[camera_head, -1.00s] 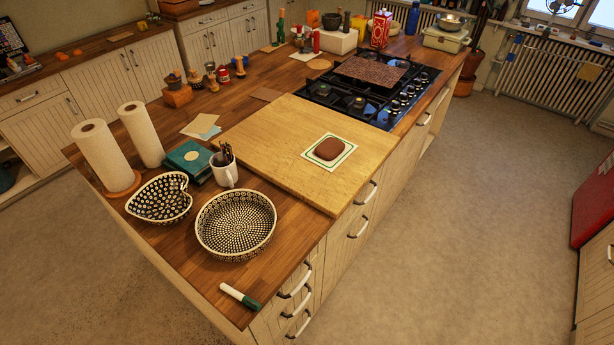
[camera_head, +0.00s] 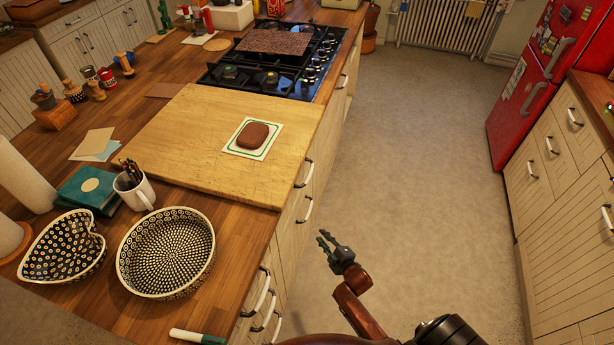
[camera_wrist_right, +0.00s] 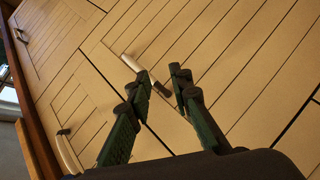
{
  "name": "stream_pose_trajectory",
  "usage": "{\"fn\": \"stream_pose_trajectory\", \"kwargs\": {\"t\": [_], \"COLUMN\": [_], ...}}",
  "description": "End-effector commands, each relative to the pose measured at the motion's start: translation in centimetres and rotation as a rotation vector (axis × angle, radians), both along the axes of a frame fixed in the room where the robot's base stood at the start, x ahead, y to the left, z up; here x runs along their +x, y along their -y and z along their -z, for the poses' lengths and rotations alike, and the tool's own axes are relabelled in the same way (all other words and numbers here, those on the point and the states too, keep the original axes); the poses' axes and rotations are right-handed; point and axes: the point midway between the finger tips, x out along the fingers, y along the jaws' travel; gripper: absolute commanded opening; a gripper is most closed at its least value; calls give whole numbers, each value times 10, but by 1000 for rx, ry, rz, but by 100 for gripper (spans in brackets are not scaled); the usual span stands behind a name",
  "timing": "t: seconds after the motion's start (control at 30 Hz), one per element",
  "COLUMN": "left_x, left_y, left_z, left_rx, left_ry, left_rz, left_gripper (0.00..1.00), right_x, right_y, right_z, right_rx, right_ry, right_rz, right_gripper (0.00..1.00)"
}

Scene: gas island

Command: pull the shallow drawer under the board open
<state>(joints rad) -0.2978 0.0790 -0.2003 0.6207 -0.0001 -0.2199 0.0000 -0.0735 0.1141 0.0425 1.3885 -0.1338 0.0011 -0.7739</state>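The wooden board (camera_head: 200,140) lies on the island top. Below its right edge, the shallow drawer's front shows with a metal handle (camera_head: 306,172); the drawer looks closed. A second handle (camera_head: 305,210) sits lower, on a deeper front. My right gripper (camera_head: 329,238) is in front of the island, right of and below these handles. In the right wrist view, its fingers (camera_wrist_right: 160,76) are apart and empty. One handle (camera_wrist_right: 145,74) shows beyond the fingertips; contact is not clear. Another handle (camera_wrist_right: 68,151) lies at lower left, near the counter edge. My left gripper is out of view.
A brown block on a card (camera_head: 253,135) lies on the board. Patterned bowls (camera_head: 166,252), a mug (camera_head: 135,190) and a marker (camera_head: 197,337) stand or lie on the counter. Floor (camera_head: 420,150) is free between the island and the red fridge (camera_head: 535,85).

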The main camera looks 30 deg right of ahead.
Motion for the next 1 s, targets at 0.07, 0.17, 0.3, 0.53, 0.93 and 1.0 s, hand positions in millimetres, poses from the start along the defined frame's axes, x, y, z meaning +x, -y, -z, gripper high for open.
{"fn": "stream_pose_trajectory", "kwargs": {"t": [0.07, 0.17, 0.3, 0.53, 0.93, 1.0], "left_x": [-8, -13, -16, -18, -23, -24], "left_y": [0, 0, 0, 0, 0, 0], "left_z": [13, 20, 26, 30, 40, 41], "left_rx": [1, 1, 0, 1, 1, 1], "left_ry": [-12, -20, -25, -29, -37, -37], "left_rz": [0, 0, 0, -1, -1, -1], "left_gripper": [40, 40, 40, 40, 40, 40], "right_x": [35, 59, 69, 86, 141, 145], "right_y": [9, 16, 20, 23, 28, 28], "right_z": [-67, -142, -209, -236, -242, -243], "right_rx": [-122, -263, -390, -440, -435, -436], "right_ry": [143, 284, 403, 447, 442, 442], "right_rz": [-29, -45, -45, -42, -41, -42], "right_gripper": [19, 19, 19, 19, 19, 19]}}
